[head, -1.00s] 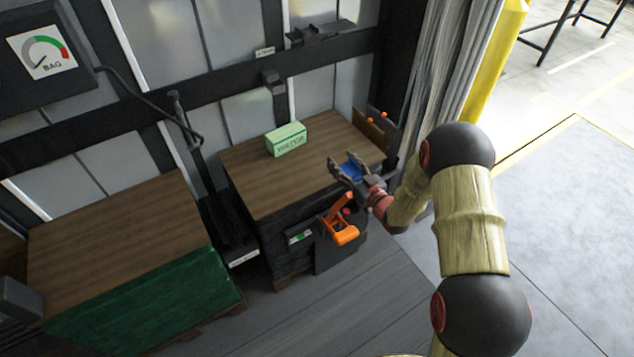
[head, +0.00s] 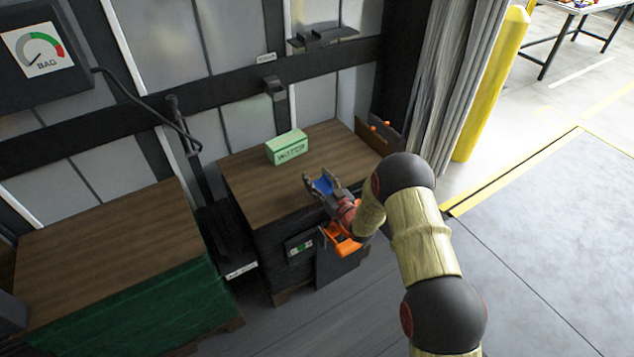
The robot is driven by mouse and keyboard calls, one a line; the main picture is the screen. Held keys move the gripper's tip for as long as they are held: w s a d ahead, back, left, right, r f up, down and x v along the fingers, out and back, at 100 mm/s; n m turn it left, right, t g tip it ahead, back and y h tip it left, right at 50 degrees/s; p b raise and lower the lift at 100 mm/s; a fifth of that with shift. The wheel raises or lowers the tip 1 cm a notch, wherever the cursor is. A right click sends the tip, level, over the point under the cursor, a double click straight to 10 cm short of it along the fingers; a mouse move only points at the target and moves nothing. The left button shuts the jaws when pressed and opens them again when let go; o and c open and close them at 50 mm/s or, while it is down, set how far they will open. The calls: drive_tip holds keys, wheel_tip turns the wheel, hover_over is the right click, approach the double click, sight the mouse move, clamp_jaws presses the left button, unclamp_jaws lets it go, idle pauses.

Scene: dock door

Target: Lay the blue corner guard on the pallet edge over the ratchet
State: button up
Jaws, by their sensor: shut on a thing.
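The blue corner guard (head: 323,187) is held between the fingers of my gripper (head: 322,184), which is shut on it. Both appear above the front right part of the wooden top of the right pallet load (head: 262,190). I cannot tell whether the guard touches the top. The orange ratchet (head: 345,246) is on the load's front side, below my gripper. My wrist and forearm hide part of it.
A green box (head: 286,148) stands on the back of the same top. A second load with green sides (head: 130,315) is at the left. A grey curtain (head: 437,75) and yellow post (head: 490,85) stand at the right. The floor at the right is clear.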

drive_tip(key=shift+f, duration=0.4)
drive_tip(key=shift+f+b, duration=0.55)
drive_tip(key=shift+f, duration=0.1)
drive_tip(key=o, duration=1.1)
drive_tip(key=shift+o, duration=0.3)
